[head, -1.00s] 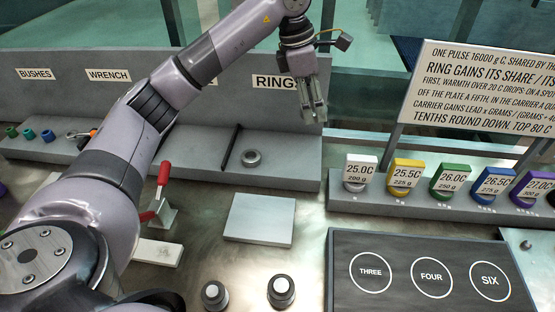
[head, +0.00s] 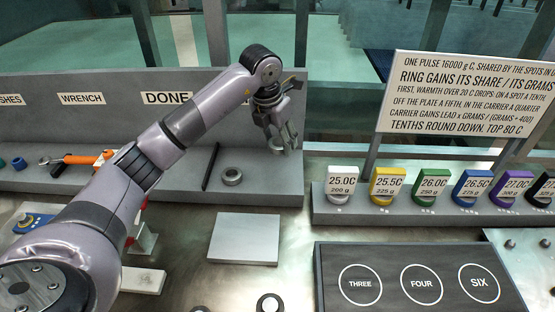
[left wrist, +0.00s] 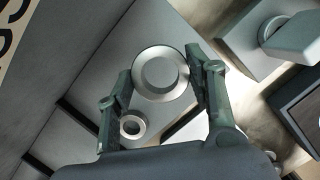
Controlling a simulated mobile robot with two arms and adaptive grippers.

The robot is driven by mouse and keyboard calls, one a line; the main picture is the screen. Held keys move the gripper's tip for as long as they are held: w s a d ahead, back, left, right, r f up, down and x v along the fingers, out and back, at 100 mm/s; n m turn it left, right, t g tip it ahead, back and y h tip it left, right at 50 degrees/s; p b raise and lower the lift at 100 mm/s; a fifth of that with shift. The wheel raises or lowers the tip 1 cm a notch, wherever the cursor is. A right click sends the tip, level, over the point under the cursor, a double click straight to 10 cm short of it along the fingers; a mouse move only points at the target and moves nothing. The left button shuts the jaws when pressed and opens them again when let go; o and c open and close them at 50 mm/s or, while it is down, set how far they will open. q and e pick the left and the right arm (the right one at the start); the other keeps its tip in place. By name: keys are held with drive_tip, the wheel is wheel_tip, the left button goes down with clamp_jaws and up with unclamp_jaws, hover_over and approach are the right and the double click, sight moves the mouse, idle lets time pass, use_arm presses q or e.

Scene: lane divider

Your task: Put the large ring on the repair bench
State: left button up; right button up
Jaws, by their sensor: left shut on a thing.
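My left gripper (head: 285,140) is above the right end of the grey shelf, in front of the back panel. In the left wrist view a large pale metal ring (left wrist: 177,92) sits between the fingertips, and the gripper (left wrist: 160,78) is shut on it. The ring shows only faintly in the head view. A smaller-looking grey ring (head: 231,176) lies on the shelf beside a dark divider bar; it also shows in the left wrist view (left wrist: 132,127). The metal bench top (head: 190,240) spreads in front of the shelf. My right gripper is out of view.
A pale square plate (head: 245,238) lies on the bench. At right are a rack of coloured, labelled weights (head: 387,185), a dark board with THREE, FOUR and SIX circles (head: 400,300), and a sign (head: 470,95). An orange-handled tool (head: 85,159) lies at left on the shelf.

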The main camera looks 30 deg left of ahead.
sight(280, 169)
use_arm(q)
wheel_tip(280, 169, down, 3)
drive_tip(key=shift+f, duration=0.15)
wheel_tip(280, 169, down, 4)
drive_tip(key=shift+r+p, duration=0.1)
drive_tip(key=shift+p, duration=0.4)
drive_tip(key=shift+f, duration=0.25)
drive_tip(key=o, duration=0.8)
drive_tip(key=shift+f, duration=0.1)
drive_tip(key=o, duration=0.5)
drive_tip(key=shift+c, duration=0.2)
